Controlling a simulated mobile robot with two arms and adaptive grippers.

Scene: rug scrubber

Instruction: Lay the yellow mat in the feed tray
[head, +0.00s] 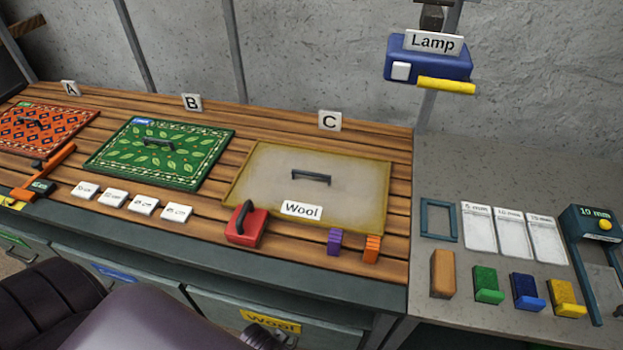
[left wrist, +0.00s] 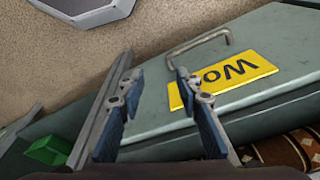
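A beige mat with a yellow-brown border (head: 255,165) lies flat on the slatted bench by sign C, with a dark handle on top and a "Wool" card on its front edge. It is the only large yellowish mat I see. I cannot identify a feed tray in either view. My left gripper (left wrist: 153,75) is open and empty, in front of a grey drawer with a bar handle (left wrist: 200,42) and a yellow label (left wrist: 215,85). In the head view my left arm crosses the bottom left, below the bench's front edge. My right gripper is not in view.
A green leaf mat (head: 190,170) and an orange patterned mat (head: 62,135) lie left of it. A red block with a handle (head: 246,226) stands at its front corner. Coloured blocks, including a yellow one (head: 566,297), stand on the grey counter. A blue lamp box (head: 430,68) hangs above.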

